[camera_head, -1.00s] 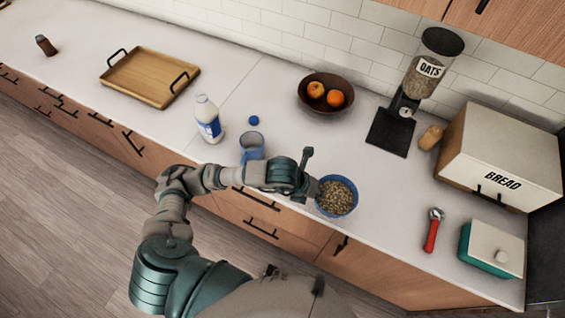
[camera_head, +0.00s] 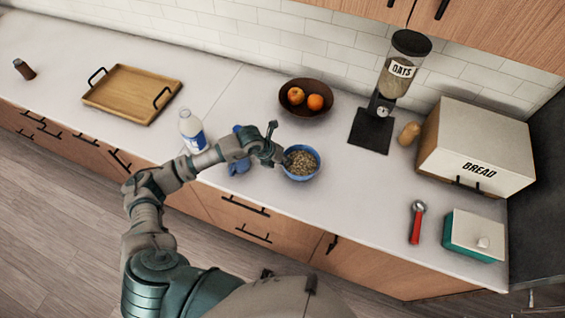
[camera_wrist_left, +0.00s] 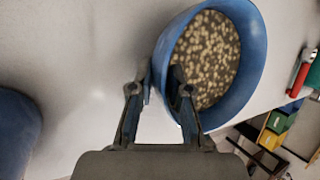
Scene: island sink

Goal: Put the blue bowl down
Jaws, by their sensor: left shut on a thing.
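The blue bowl (camera_head: 302,173), full of oats, is over the counter just behind its front edge, and it looks about level. My left gripper (camera_head: 280,154) is shut on the bowl's left rim. In the left wrist view one finger is inside the blue bowl (camera_wrist_left: 257,70) and the other outside, with the left gripper (camera_wrist_left: 157,88) pinching the wall between. I cannot tell whether the bowl's base touches the counter (camera_head: 345,205). My right gripper is not in view.
A blue mug (camera_head: 239,166) is partly hidden by my left arm, close to the milk bottle (camera_head: 191,130). A fruit bowl (camera_head: 290,103) and oats dispenser (camera_head: 373,130) stand behind. A red-handled scoop (camera_head: 416,225) lies to the right.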

